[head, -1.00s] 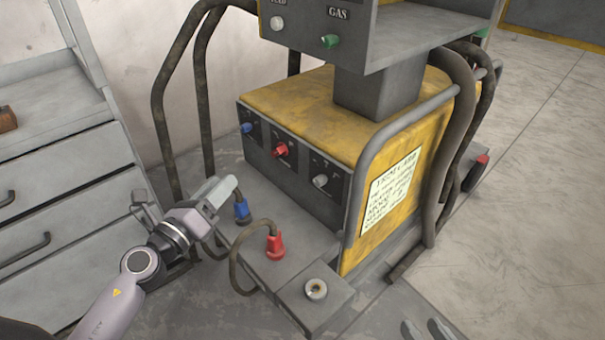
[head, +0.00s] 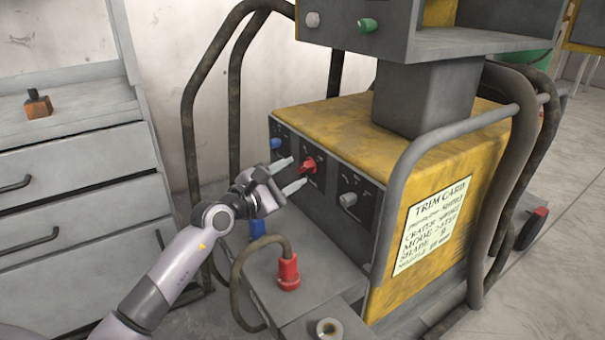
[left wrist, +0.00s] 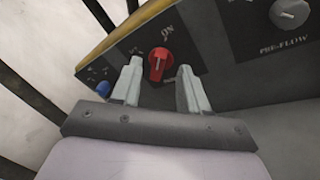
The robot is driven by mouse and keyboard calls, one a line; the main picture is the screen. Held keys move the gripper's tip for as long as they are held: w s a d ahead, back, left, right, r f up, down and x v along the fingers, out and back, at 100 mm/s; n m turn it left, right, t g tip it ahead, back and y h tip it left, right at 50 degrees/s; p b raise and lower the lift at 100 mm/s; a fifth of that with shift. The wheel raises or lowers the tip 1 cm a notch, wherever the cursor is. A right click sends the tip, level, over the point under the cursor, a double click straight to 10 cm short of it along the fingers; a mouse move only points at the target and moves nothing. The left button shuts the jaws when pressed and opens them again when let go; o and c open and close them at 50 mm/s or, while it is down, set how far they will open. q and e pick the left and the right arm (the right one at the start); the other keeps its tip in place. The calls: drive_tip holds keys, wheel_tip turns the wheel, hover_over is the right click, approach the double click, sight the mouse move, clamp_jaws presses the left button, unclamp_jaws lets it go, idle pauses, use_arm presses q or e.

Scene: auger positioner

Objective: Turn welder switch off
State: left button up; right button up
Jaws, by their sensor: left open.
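The welder (head: 335,128) is a yellow and dark grey box with a row of knobs on its front panel. The red switch knob (head: 309,165) sits in the middle of that panel; in the left wrist view the red knob (left wrist: 160,64) is under the word "ON", with its pale mark roughly upright. My left gripper (head: 292,173) is open in front of the red knob. In the left wrist view its fingertips (left wrist: 158,70) appear on either side of the knob; I cannot tell whether they touch it. My right gripper is not in view.
A blue knob (head: 276,143) and a grey knob (head: 348,199) flank the red one. Red (head: 288,271) and blue (head: 257,229) cable plugs stand below the panel. A drawer cabinet (head: 75,190) is at left, and a curved rail (head: 396,180) runs along the welder's right corner.

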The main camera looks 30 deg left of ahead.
sight(305, 166)
use_arm(q)
drive_tip(key=shift+b+x, duration=0.55)
drive_tip(key=shift+x, duration=1.35)
clamp_jaws()
